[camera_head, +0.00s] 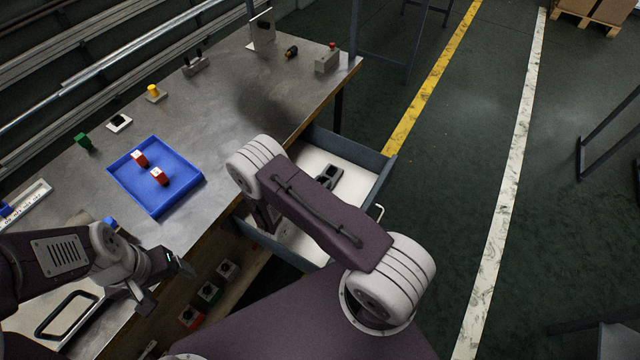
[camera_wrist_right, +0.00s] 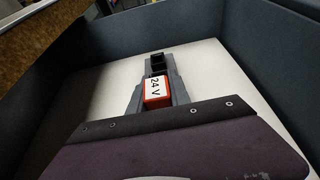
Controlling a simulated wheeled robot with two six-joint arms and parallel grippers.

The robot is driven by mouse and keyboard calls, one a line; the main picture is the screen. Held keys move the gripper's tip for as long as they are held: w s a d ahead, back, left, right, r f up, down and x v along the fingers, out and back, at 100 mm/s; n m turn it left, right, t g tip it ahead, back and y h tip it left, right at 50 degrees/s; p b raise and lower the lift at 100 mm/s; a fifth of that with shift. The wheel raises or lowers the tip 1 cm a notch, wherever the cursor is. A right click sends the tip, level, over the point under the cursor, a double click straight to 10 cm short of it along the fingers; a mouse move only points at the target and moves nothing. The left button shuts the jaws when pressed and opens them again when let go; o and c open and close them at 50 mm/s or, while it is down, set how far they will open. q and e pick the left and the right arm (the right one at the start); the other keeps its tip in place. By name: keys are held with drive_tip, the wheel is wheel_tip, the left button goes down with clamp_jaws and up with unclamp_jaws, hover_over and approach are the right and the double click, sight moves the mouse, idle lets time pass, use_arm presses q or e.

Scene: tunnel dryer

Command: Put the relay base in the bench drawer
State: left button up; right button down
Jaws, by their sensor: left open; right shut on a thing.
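The relay base (camera_wrist_right: 157,92) shows in the right wrist view as an orange-red block with a white face marked "24 V". A black part (camera_wrist_right: 158,62) lies just beyond it; I cannot tell if they are joined. My right gripper (camera_wrist_right: 155,84) is shut on the relay base, inside the outline of the open bench drawer (camera_wrist_right: 105,90). I cannot tell if the relay base touches the drawer floor. In the head view my right arm covers much of the drawer (camera_head: 352,150). My left gripper (camera_head: 168,283) is open and empty by the bench's front edge.
A blue tray (camera_head: 133,187) with two red blocks (camera_head: 150,168) stands on the bench (camera_head: 225,115). Several small parts, including a yellow button (camera_head: 153,92) and a green block (camera_head: 83,141), line the bench's back. Button-like parts (camera_head: 208,292) sit below the bench edge. The drawer's far floor is clear.

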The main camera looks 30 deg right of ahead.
drive_tip(key=shift+f, duration=0.15)
drive_tip(key=c, duration=1.2)
unclamp_jaws()
